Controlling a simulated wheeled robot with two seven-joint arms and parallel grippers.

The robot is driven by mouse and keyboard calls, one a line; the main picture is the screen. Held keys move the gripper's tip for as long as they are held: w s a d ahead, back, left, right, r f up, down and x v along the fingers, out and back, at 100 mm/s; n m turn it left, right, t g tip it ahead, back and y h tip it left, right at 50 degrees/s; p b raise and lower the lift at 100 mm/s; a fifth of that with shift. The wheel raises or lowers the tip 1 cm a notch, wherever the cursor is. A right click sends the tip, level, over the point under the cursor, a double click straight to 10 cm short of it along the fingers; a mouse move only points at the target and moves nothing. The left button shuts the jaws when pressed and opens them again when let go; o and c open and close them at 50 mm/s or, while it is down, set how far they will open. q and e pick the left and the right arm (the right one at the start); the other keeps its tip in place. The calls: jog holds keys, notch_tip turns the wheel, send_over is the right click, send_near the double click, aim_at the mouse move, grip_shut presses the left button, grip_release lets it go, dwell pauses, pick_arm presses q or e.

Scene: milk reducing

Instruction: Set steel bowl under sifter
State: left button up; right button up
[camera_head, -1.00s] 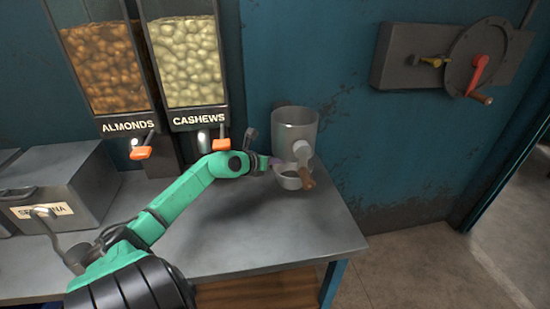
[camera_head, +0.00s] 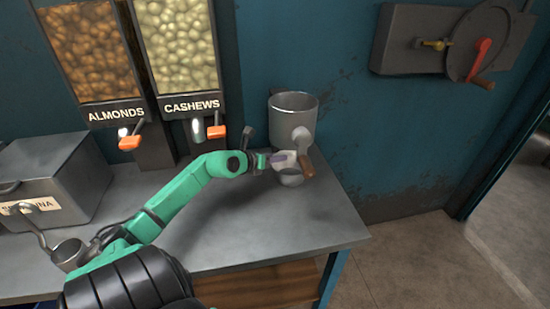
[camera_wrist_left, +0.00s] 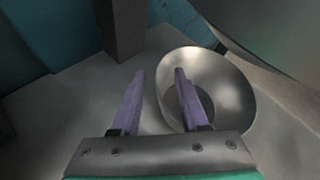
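The sifter (camera_head: 293,120) is a grey metal cylinder with a wooden-handled crank at the back of the counter by the wall. The steel bowl (camera_head: 291,178) is small and round, just below and in front of it; whether it is centred under the outlet I cannot tell. My left gripper (camera_head: 279,158) reaches the bowl from the left. In the left wrist view its purple fingers (camera_wrist_left: 160,74) are spread apart. One finger reaches over the inside of the bowl (camera_wrist_left: 228,100), the other is outside its near-left wall, with a gap at the rim. My right gripper is not in view.
Almond and cashew dispensers (camera_head: 178,50) with orange levers stand at the left. A grey bin (camera_head: 62,180) and a metal scoop cup (camera_head: 68,254) are at the counter's left. The counter (camera_head: 250,240) is clear in front. A crank wheel (camera_head: 482,45) is on the wall.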

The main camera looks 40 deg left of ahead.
pick_arm(q)
jog(key=shift+r, duration=0.25)
jog(key=shift+s, duration=0.3)
jog(key=p+v, duration=0.1)
jog(key=v, duration=0.5)
jog(key=shift+s+r, duration=0.2)
jog(key=shift+s, duration=0.25)
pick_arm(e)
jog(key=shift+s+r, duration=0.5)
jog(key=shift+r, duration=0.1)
